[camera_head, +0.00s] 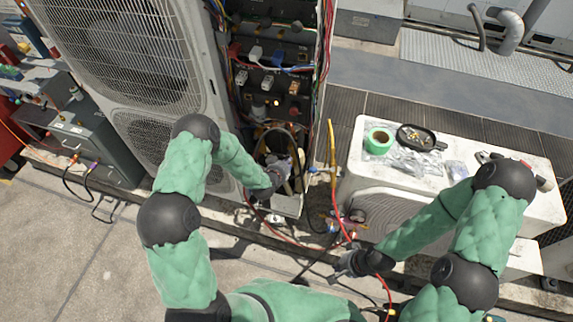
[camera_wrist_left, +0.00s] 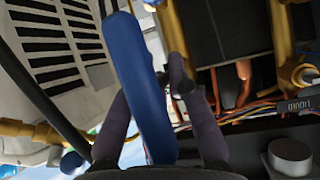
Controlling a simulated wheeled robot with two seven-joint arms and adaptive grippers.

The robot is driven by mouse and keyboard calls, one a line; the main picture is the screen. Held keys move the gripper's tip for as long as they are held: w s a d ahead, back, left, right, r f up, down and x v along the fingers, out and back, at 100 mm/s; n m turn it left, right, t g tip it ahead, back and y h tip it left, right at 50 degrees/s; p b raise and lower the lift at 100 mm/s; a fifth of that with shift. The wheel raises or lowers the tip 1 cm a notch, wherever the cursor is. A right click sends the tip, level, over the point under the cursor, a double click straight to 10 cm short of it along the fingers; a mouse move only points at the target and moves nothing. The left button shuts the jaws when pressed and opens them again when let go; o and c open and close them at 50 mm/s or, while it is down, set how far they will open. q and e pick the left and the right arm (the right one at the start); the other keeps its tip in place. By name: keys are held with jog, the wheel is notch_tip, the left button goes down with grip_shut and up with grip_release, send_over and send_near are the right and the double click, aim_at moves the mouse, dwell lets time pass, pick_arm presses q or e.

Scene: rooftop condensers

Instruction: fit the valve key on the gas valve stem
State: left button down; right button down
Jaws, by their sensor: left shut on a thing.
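My left gripper (camera_wrist_left: 150,85) is shut on a long blue handle, which I take to be the valve key (camera_wrist_left: 140,75); it stands between the two fingers in the left wrist view. Its working end is not clear to me. In the head view my left gripper (camera_head: 281,178) is inside the lower opening of the tall condenser, and the key cannot be made out there. Brass fittings (camera_wrist_left: 290,72) show at the right of the wrist view beside a "LIQUID" label (camera_wrist_left: 299,106). I cannot identify the gas valve stem. My right gripper (camera_head: 348,264) is low, near the hoses; its fingers are too small to judge.
The tall condenser (camera_head: 135,50) has an open wiring bay (camera_head: 275,60). Red and yellow hoses (camera_head: 333,180) hang right of my left gripper. A white unit (camera_head: 390,190) carries green tape (camera_head: 379,141) and a black tray (camera_head: 420,137). Grey toolboxes (camera_head: 100,140) stand left.

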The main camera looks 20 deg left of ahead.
pick_arm(q)
jog(key=shift+w+r+b, duration=0.1)
jog(key=shift+w+b, duration=0.2)
jog(key=shift+w, duration=0.25)
dwell(0.8)
jog(key=c, duration=1.1)
grip_release()
jog(key=shift+s, duration=0.1)
jog(key=v, duration=1.1)
jog(key=shift+s+a+r, duration=0.1)
jog(key=shift+s+r, duration=0.05)
jog(key=shift+s, duration=0.2)
jog(key=s+d+f+n+g, duration=0.1)
jog(key=s+d+f+g, duration=0.1)
jog(key=s, duration=0.6)
jog(key=s+d+f+g+h, duration=0.1)
jog(key=s+d+f+g, duration=0.2)
jog(key=s+f+g, duration=0.2)
jog(key=s+d+f+n+g+h, duration=0.1)
jog(key=s+d+f+g, duration=0.2)
jog(key=s, duration=0.8)
jog(key=shift+d+f+n+g, duration=0.2)
jog(key=shift+f+n+g, duration=0.15)
jog(key=shift+f, duration=0.55)
